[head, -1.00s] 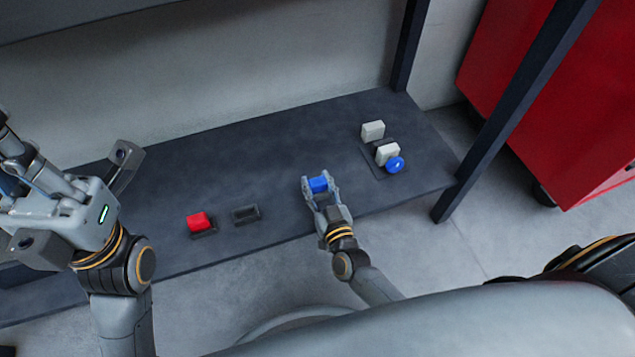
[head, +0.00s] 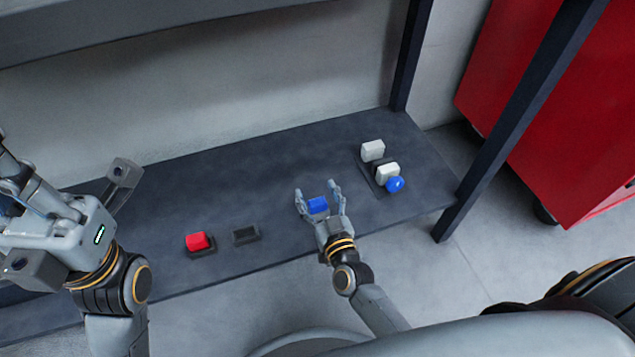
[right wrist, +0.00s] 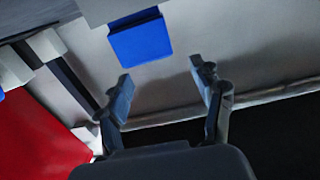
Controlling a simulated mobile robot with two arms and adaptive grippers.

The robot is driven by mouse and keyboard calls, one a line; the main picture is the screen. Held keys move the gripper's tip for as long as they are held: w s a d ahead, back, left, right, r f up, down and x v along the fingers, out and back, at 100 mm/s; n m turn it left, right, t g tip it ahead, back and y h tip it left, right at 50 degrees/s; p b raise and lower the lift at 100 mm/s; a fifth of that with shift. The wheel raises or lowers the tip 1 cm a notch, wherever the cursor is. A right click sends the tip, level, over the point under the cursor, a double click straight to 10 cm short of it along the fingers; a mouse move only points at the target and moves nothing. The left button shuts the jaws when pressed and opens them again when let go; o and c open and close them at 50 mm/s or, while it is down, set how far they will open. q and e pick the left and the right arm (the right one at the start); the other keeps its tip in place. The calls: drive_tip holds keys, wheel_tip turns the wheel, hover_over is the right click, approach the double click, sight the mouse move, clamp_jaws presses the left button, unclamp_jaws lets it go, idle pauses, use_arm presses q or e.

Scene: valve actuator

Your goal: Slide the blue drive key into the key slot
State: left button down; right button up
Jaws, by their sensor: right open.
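The blue drive key (head: 317,205) is a small blue block in front of my right gripper, near the shelf's front edge. My right gripper (head: 318,193) is open, with a finger on each side of the key. In the right wrist view the key (right wrist: 140,40) shows above and beyond the spread fingertips (right wrist: 163,78), with a visible gap. I cannot tell exactly how the key rests. An empty dark holder with a recess (head: 245,234) sits left of it; I cannot tell whether this is the key slot. My left gripper (head: 14,165) is at the far left, fingers partly out of frame.
A red block (head: 197,241) sits in a dark holder at left. A dark plate with white blocks (head: 387,173) and a blue round knob (head: 395,184) stands at the shelf's right end. A dark post (head: 515,120) rises at the right front corner. The shelf's middle (head: 230,180) is clear.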

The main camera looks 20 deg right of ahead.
sight(318, 202)
drive_tip(key=shift+r, duration=2.75)
drive_tip(key=shift+r, duration=0.1)
